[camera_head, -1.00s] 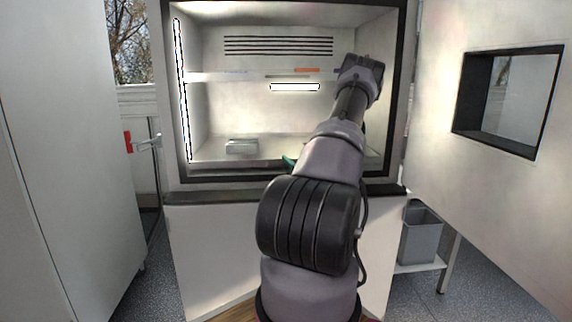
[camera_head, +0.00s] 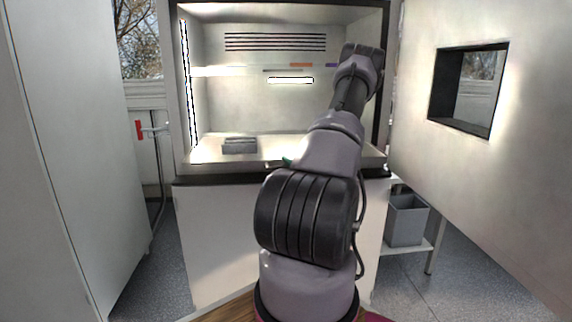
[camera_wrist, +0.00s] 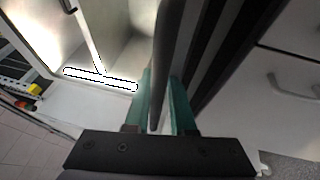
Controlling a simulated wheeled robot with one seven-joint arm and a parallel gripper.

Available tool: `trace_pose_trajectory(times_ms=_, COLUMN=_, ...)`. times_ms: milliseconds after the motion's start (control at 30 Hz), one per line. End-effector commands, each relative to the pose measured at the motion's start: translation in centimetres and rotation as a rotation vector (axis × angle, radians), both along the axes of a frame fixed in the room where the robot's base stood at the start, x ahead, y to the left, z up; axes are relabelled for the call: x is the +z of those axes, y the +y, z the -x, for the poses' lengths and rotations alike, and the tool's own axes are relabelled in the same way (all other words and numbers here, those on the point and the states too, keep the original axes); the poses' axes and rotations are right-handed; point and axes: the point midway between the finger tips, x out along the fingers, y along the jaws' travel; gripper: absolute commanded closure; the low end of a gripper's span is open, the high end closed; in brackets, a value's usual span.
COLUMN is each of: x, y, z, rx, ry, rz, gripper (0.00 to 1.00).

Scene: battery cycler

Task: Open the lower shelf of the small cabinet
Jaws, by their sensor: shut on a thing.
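The small cabinet (camera_head: 210,100) stands open ahead, its inside lit. Its pale lower shelf (camera_head: 205,152) reaches forward over the bottom of the dark front frame, with a grey block (camera_head: 239,146) on it. In the head view my arm hides most of my gripper; only a bit of teal finger (camera_head: 287,162) shows at the shelf's front edge. In the wrist view my gripper's teal fingers (camera_wrist: 161,112) are shut on a grey bar (camera_wrist: 163,65), apparently the shelf's front edge or handle. The exact grip point is partly hidden.
The cabinet's thick door (camera_head: 420,170), with a window, stands open at the right. A grey bin (camera_head: 407,220) stands on a low shelf beyond it. A tall white panel (camera_head: 70,150) rises at the left. The wrist view shows a drawer handle (camera_wrist: 290,85).

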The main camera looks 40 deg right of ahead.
Motion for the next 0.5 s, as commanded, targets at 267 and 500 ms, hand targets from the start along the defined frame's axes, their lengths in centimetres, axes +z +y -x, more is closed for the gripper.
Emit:
trace_pose_trajectory(times_ms=267, x=0.71, y=0.01, z=-0.07, rx=0.0, ry=-0.017, rz=0.005, gripper=1.0)
trace_pose_trajectory(times_ms=500, x=0.68, y=0.0, z=-0.06, rx=0.0, ry=-0.016, rz=0.004, gripper=0.55)
